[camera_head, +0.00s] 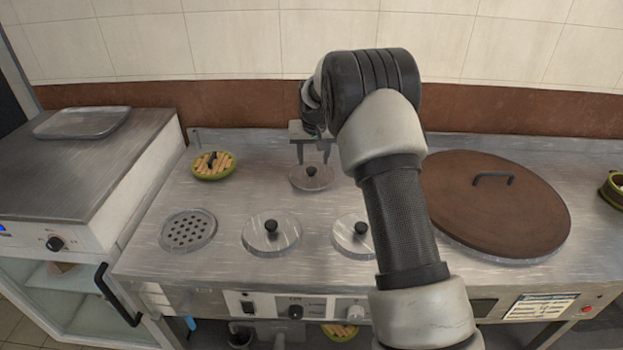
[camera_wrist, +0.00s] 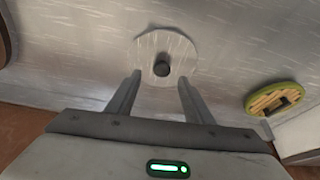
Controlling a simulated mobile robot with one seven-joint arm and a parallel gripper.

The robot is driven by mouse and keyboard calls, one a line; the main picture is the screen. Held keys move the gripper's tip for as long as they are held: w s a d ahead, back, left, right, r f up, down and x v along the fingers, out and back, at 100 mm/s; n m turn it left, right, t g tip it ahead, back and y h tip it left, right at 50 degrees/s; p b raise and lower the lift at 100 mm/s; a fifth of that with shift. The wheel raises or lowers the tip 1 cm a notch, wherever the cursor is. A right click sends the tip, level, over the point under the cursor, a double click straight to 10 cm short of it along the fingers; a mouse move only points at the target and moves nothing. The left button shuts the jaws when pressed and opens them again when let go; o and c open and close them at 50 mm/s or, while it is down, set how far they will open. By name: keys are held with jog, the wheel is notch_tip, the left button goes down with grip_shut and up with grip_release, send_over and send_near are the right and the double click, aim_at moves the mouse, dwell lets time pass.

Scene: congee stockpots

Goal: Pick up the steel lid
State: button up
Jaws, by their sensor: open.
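Three round steel lids with black knobs sit flat on the steel counter. One steel lid (camera_head: 311,178) lies at the back, right below my gripper (camera_head: 313,160). Another steel lid (camera_head: 258,240) is at the front middle. A third steel lid (camera_head: 347,240) is to its right, partly hidden by my arm. In the wrist view a steel lid (camera_wrist: 182,52) lies just beyond the fingertips of my gripper (camera_wrist: 160,78), its knob centred between them. The fingers are spread and empty.
A perforated round drain plate (camera_head: 188,231) lies at the front left. A green-rimmed bowl of sticks (camera_head: 213,166) stands at the back left, also in the wrist view (camera_wrist: 252,108). A large brown lid (camera_head: 500,215) covers the right. The tiled wall (camera_head: 250,45) rises behind.

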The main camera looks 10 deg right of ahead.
aim_at(312, 169)
jog(key=shift+b+x, duration=0.7)
jog(key=shift+x, duration=2.3)
jog(key=shift+w+a+r, duration=0.15)
jog(key=shift+w+a, duration=0.05)
jog(key=c, duration=1.1)
